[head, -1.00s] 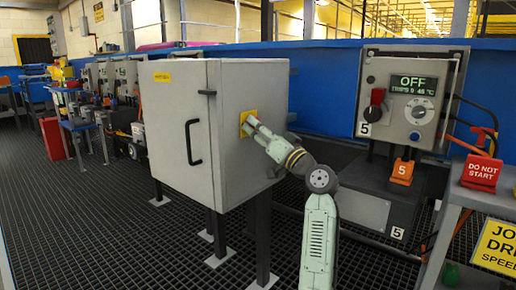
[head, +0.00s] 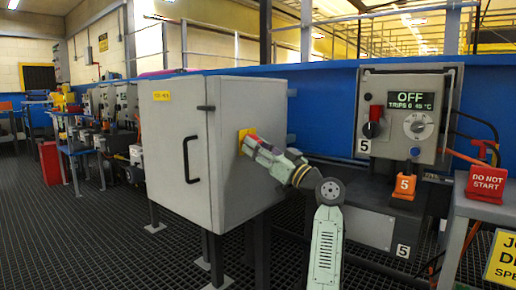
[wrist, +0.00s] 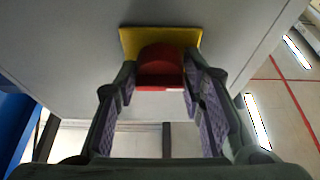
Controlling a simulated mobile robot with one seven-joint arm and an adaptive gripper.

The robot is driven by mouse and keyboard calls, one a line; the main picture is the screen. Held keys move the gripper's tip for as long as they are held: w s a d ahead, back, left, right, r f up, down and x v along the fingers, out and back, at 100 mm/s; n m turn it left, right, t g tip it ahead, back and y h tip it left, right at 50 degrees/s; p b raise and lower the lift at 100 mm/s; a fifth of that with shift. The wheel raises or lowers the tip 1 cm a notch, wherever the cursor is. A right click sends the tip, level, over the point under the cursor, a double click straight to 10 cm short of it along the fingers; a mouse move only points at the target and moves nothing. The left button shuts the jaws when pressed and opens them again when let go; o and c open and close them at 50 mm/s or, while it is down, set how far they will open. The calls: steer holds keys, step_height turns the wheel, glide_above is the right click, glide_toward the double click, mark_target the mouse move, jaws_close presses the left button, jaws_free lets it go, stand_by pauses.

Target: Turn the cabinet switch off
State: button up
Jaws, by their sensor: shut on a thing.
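The grey cabinet (head: 180,200) stands on dark legs left of centre in the head view. Its switch is on the side wall, with a yellow backing plate (wrist: 190,38) and a red handle (wrist: 160,66). The plate also shows in the head view (head: 241,138). My gripper (wrist: 161,80) is shut on the red handle, with one finger at each side of it. In the head view my gripper (head: 257,146) is up against the cabinet's side wall and hides the handle.
A grey drive panel (head: 395,92) at the right shows OFF, with a red-and-black switch. An orange block marked 5 (head: 405,186) is below it. A red DO NOT START sign (head: 486,184) is on a bench at the far right. The cabinet door with its black handle (head: 190,160) is closed.

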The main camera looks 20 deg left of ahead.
steer(key=shift+g, duration=0.3)
steer(key=o, duration=1.1)
steer(key=shift+o, duration=0.2)
steer(key=shift+d, duration=0.1)
steer(key=v, duration=1.2)
steer(key=shift+s, duration=0.1)
